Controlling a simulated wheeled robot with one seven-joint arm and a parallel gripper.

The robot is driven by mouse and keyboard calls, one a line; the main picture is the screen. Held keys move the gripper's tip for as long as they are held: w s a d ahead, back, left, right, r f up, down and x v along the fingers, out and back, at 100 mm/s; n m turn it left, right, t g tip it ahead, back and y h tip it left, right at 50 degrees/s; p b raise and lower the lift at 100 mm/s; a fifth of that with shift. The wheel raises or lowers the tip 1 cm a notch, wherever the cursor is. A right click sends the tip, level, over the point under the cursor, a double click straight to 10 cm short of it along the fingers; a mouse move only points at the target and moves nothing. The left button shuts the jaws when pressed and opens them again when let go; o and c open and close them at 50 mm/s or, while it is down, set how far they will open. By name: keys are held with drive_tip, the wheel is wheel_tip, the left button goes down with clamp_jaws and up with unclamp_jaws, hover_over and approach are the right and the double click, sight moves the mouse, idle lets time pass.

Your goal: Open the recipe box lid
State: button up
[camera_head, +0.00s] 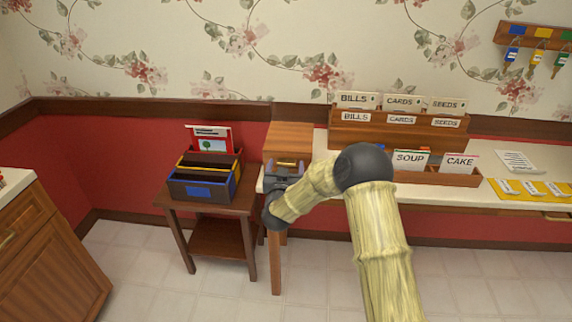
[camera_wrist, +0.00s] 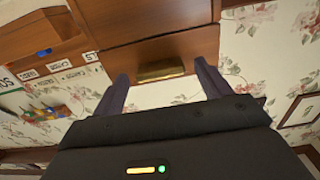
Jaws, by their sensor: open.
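The wooden recipe box (camera_head: 290,138) stands at the left end of the white counter, and its lid looks shut. A brass handle (camera_wrist: 162,70) is on its front face in the wrist view, where the wooden box face (camera_wrist: 115,60) fills the upper middle. My gripper (camera_head: 285,170) is in front of the box at handle height in the head view. In the wrist view its two dark fingers (camera_wrist: 160,78) are apart, one on each side of the brass handle, with nothing gripped. I cannot tell whether a finger touches the box.
A small side table (camera_head: 215,210) left of the counter holds a dark file box (camera_head: 205,187). A wooden cabinet (camera_head: 50,255) is far left.

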drive_tip(key=shift+w, duration=0.55)
drive_tip(key=c, duration=1.4)
drive_tip(key=shift+r, duration=0.1)
drive_tip(key=shift+r, duration=0.1)
